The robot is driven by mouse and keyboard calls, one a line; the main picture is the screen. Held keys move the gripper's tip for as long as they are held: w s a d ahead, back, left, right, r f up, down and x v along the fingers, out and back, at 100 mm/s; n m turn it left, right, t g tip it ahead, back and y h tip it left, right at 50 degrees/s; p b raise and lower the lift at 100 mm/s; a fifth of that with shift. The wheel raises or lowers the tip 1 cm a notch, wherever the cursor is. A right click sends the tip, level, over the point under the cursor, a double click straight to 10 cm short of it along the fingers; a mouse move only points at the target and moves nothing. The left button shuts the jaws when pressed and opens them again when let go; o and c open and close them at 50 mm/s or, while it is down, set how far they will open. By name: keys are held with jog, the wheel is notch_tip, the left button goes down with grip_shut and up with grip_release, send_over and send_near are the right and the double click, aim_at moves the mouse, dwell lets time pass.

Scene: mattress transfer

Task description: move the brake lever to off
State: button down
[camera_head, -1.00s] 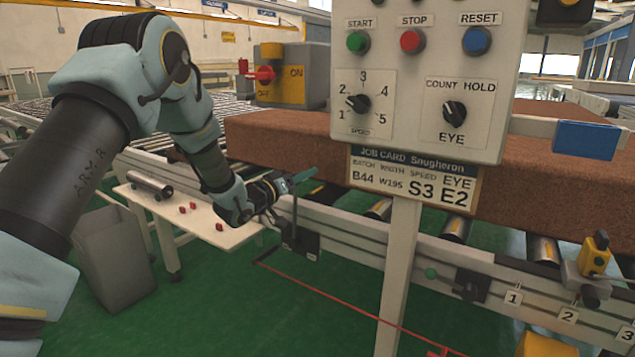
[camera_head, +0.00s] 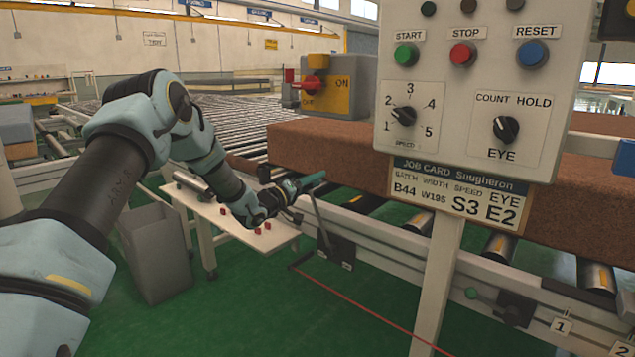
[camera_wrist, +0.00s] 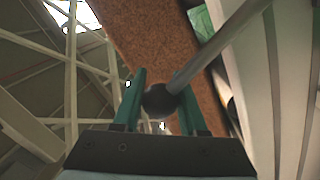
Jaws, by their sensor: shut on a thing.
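The brake lever (camera_head: 320,219) is a thin grey rod rising from a dark bracket (camera_head: 337,249) on the conveyor's side rail. It leans to the left at its top. In the wrist view the rod (camera_wrist: 222,42) ends in a round black knob (camera_wrist: 160,100). My gripper (camera_head: 308,183) is at the top of the lever, in front of the brown mattress. In the wrist view its green fingers (camera_wrist: 160,98) stand on either side of the knob and are shut on it. In the head view the knob is hidden by the gripper. Any markings beside the bracket are too small to read.
A control panel (camera_head: 470,130) on a white post (camera_head: 436,270) stands right of my gripper. The brown mattress (camera_head: 335,150) lies on rollers behind the lever. A small table (camera_head: 272,238) with red pieces and a grey bin (camera_head: 160,255) are left. Green floor is open in front.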

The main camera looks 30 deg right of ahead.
jog(key=shift+w+a+f, duration=0.1)
jog(key=shift+w, duration=0.1)
jog(key=c, duration=0.8)
grip_release()
jog(key=o, duration=0.4)
jog(key=shift+c, duration=0.2)
jog(key=s+a+f+b, duration=0.1)
jog(key=s+a, duration=0.1)
jog(key=a, duration=0.8)
jog(key=shift+a, duration=0.25)
